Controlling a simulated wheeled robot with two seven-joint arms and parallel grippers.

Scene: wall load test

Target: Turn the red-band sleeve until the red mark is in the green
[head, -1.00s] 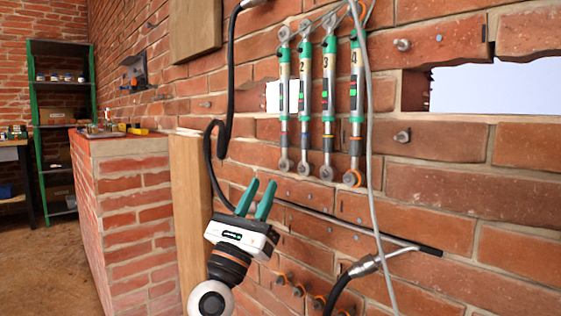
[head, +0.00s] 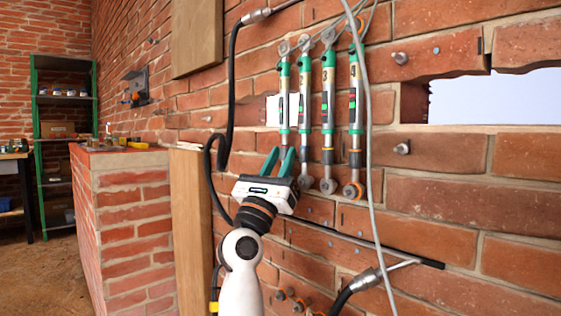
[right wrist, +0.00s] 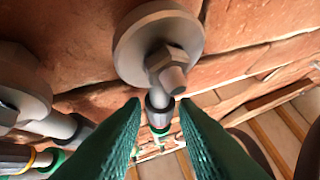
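Several upright green-and-silver struts hang side by side on the brick wall, with small red and green marks in dark windows. The leftmost strut (head: 284,100) is the one nearest my right gripper (head: 281,152). Its lower end is hidden behind the gripper. The red band cannot be made out on any sleeve. The right gripper is open, with its teal fingers pointing up at the leftmost strut's lower part. In the right wrist view, the open fingers (right wrist: 157,112) are apart, with a strut's lower rod (right wrist: 157,100) seen between them. My left gripper is not in view.
Neighbouring struts (head: 328,100) stand close on the right. A grey cable (head: 369,130) hangs in front of the rightmost strut. A black hose (head: 231,90) runs left of the struts. A metal disc with a nut (right wrist: 160,45) is close to the right wrist camera.

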